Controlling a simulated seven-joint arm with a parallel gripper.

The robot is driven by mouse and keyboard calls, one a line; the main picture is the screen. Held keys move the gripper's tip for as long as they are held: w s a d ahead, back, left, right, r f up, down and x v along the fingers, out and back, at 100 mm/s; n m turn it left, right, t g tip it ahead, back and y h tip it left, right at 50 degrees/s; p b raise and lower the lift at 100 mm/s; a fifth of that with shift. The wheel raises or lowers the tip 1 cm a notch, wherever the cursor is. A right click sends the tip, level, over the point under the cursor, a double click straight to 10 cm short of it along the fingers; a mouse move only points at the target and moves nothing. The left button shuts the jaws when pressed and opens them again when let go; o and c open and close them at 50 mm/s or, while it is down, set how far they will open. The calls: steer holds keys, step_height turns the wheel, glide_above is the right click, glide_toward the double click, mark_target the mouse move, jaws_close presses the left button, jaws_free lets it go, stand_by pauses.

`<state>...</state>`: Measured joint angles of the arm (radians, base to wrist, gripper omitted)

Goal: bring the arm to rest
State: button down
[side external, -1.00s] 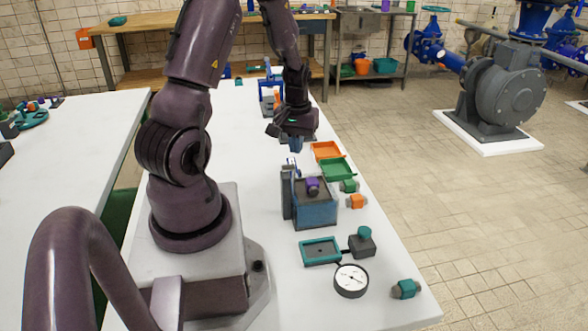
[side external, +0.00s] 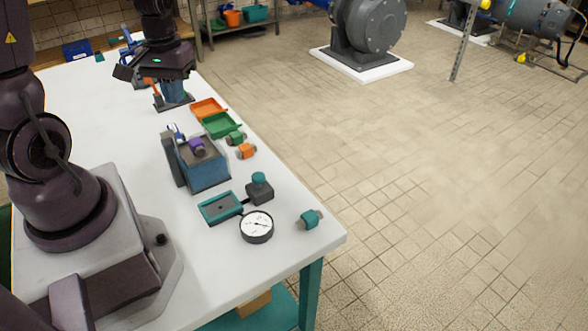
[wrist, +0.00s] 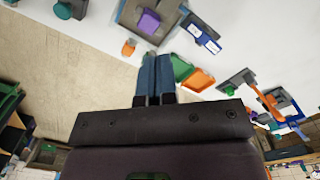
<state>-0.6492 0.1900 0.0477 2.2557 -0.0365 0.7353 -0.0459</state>
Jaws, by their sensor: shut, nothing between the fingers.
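My gripper (side external: 174,91) hangs over the far part of the white table in the side external view, beyond the blue box (side external: 207,175) and left of the orange tray (side external: 208,108). In the wrist view its two blue fingers (wrist: 155,78) are together with nothing between them. The fingers point down and appear clear of the parts on the table. A dark base shows behind the fingertips in the side external view; I cannot tell the exact gap to it.
A green tray (side external: 221,125), green fitting (side external: 236,138), orange fitting (side external: 246,151), teal tray (side external: 220,208), gauge (side external: 257,226) and teal fitting (side external: 310,219) line the right side. The white tabletop (side external: 110,115) is bare left of the box.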

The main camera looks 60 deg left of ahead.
steer(key=s+d+r+m+t, duration=0.3)
steer(key=d+r+m+t, duration=0.2)
steer(key=d+r, duration=1)
steer(key=d+m, duration=0.3)
steer(key=shift+d+r+m+t, duration=0.2)
steer(key=shift+r+m+t, duration=0.05)
steer(key=shift+m+t, duration=0.15)
